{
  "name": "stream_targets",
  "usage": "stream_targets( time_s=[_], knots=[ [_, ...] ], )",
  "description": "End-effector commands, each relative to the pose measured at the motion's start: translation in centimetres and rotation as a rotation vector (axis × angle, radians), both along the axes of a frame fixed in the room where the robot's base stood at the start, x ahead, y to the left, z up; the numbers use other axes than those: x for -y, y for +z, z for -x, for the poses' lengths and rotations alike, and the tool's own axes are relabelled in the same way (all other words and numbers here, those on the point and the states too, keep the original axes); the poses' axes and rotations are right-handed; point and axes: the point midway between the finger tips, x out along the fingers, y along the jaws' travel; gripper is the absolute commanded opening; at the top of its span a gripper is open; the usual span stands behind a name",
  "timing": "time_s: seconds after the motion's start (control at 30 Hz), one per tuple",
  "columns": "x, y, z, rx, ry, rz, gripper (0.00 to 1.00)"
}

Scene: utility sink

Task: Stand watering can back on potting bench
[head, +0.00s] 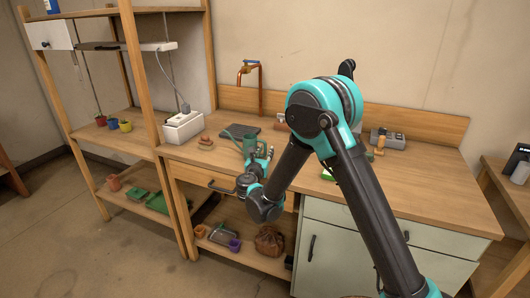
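A dark green watering can (248,143) shows on or just above the potting bench (420,180), near its left end. It looks roughly upright, with a thin part reaching out to the left. Its lower part is hidden behind my gripper, so I cannot tell whether its base touches the bench top. My gripper (258,160) is at the near side of the can, close to the bench's front edge. The fingers are small and overlap the can in this view. I cannot tell whether they are open or shut on it.
A dark flat tray (240,131) lies behind the can. A white box (183,127) and small brown saucers (206,143) are to the left. Grey blocks (388,139) stand right of my arm. The bench's right part is clear.

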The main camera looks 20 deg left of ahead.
Motion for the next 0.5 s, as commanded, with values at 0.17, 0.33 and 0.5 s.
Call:
stream_targets(
  time_s=[0.17, 0.33, 0.5],
  knots=[
    [0.0, 0.1, 0.0, 0.000, 0.000, 0.000, 0.30],
    [0.0, 0.3, 1.0, 0.000, 0.001, 0.000, 0.30],
    [0.2, 0.3, 4.2, 0.000, 0.003, 0.000, 0.30]
  ],
)
